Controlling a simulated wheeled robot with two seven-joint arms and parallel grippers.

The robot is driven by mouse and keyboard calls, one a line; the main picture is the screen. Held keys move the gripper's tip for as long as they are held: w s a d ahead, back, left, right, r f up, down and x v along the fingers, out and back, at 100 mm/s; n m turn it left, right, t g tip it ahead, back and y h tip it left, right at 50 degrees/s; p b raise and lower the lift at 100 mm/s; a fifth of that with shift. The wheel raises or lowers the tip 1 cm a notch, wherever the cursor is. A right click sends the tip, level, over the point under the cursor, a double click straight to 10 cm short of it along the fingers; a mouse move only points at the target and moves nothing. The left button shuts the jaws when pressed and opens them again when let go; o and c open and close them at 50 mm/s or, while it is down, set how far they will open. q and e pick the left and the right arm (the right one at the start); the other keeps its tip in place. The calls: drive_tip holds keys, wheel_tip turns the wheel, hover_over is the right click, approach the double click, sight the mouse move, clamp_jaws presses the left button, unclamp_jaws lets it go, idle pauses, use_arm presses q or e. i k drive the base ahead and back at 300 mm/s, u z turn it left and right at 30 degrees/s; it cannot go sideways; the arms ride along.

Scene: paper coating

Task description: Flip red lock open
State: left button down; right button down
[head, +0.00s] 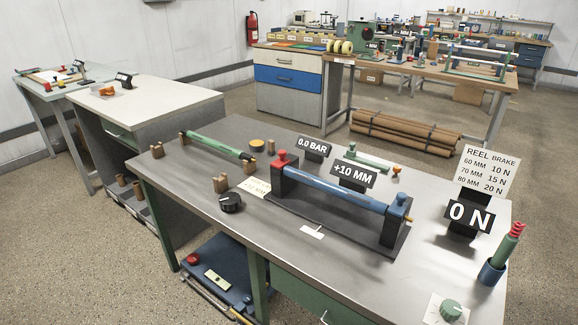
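A red lock piece (280,158) sits on top of the dark left upright of a roller stand (350,228) on the grey metal bench. A blue roller (335,188) runs from beside the red piece to the right upright, which has a blue block (398,207) and a small brass part on top. Whether the red lock is open or shut is too small to tell. Neither of my grippers is in view.
The bench front near the stand is mostly clear.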

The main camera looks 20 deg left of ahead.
sight(279, 164)
drive_tip(key=z, duration=0.55)
drive_tip(key=k, duration=1.2)
drive_tip(key=z, duration=0.2)
drive_tip(key=i, duration=0.4)
drive_tip(key=u, duration=0.85)
drive_tip(key=i, duration=1.25)
drive_tip(key=z, duration=0.4)
